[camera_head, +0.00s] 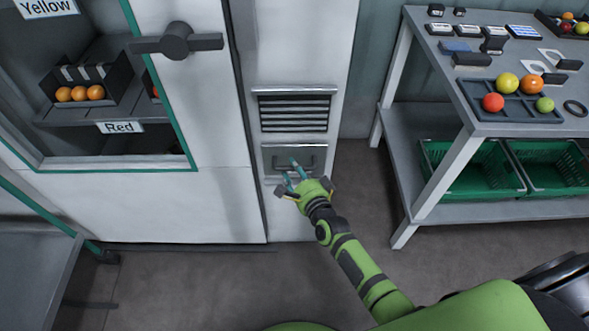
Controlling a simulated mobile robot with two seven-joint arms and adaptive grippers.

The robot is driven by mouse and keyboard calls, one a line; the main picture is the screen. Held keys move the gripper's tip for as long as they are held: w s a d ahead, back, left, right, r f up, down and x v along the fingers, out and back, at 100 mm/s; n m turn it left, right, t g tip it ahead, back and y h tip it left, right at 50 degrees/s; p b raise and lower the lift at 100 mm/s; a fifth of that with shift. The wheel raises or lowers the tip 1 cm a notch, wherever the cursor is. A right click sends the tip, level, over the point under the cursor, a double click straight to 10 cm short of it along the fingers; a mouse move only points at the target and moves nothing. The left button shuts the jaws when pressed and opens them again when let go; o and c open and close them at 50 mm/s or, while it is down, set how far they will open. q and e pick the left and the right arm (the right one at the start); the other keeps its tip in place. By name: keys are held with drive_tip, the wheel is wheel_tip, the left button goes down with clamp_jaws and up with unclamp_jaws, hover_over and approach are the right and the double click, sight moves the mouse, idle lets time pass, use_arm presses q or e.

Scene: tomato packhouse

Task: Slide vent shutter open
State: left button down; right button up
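The vent (294,112) is a dark slatted grille in a light frame on the narrow white panel, with its slats showing. Just below it is a grey shutter plate (276,153) with a dark bar handle, partly hidden by my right gripper. My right gripper (289,167) reaches in from the lower right, in front of the plate's lower part. Its two teal fingers are apart, with nothing seen between them. The fingertips are close to the handle; I cannot tell whether they touch it. My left gripper is not in view.
At left stands a white cabinet (205,215) with a green-edged window and a dark handle (177,42); orange fruit sits inside. At right is a grey table (425,60) with a fruit tray (477,98) and green crates (450,170) on its lower shelf. Floor between is clear.

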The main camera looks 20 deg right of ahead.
drive_tip(key=shift+r, duration=0.1)
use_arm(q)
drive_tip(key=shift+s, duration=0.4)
use_arm(e)
drive_tip(key=v, duration=1.2)
